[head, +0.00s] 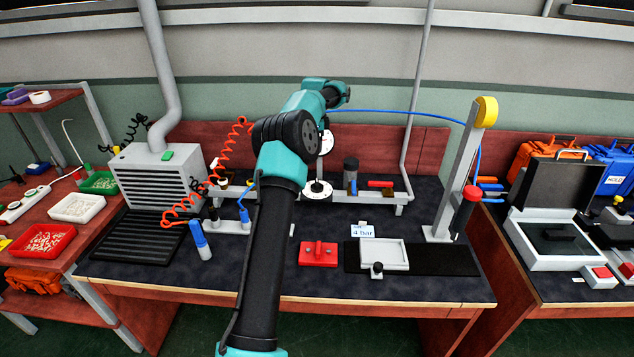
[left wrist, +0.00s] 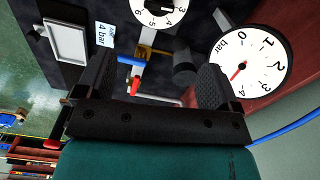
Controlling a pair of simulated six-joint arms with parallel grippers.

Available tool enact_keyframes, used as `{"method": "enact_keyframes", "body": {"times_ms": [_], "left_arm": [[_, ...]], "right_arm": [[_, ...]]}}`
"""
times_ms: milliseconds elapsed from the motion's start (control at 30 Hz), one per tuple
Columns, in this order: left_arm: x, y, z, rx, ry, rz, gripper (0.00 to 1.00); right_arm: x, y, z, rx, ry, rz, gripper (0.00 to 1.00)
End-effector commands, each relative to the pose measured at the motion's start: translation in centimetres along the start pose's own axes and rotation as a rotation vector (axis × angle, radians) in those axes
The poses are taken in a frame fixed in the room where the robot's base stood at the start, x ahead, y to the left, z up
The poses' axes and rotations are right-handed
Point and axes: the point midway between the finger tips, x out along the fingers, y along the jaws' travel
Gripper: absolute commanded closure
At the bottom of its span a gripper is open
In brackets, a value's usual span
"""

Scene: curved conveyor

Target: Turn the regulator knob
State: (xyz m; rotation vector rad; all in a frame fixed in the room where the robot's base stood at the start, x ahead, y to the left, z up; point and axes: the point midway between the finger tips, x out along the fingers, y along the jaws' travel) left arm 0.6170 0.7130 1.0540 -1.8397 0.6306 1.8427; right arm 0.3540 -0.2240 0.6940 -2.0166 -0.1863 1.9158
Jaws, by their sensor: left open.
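A white numbered dial (head: 317,190) sits on the bench fixture in the head view. A black knob (left wrist: 149,9) stands at the middle of this dial in the left wrist view, cut by the top edge. A white pressure gauge (left wrist: 248,62) marked bar, with a red needle, is at the right there. A small card (head: 362,231) reads "4 bar"; it also shows in the left wrist view (left wrist: 105,34). My left gripper (left wrist: 155,80) is open, its black fingers apart and empty. Both dials lie beyond its fingertips. My left arm hides part of the bench in the head view.
A dark cylinder (head: 351,168) and a red lever (head: 380,184) are on the fixture. A red block (head: 318,253) and a light tray (head: 383,254) lie in front. A post (head: 455,170) with a yellow top stands right. A coiled red hose (head: 207,180) is left.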

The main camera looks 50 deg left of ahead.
Motion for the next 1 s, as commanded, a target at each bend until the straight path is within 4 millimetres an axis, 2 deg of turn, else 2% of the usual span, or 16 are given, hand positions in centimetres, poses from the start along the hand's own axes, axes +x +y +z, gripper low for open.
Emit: {"method": "enact_keyframes", "body": {"times_ms": [200,367,1000], "left_arm": [[0.3,0.0,-0.1,-0.001,0.000,0.001,0.13],[1.5,0.0,-0.1,-0.001,0.000,0.001,0.13],[12.0,0.1,-0.1,-0.001,0.001,0.002,0.13]], "right_arm": [[0.0,0.0,0.0,0.000,0.000,0.000,0.00],[0.0,0.0,0.0,0.000,0.000,0.000,0.00],[0.0,0.0,0.0,0.000,0.000,0.000,0.00]]}}
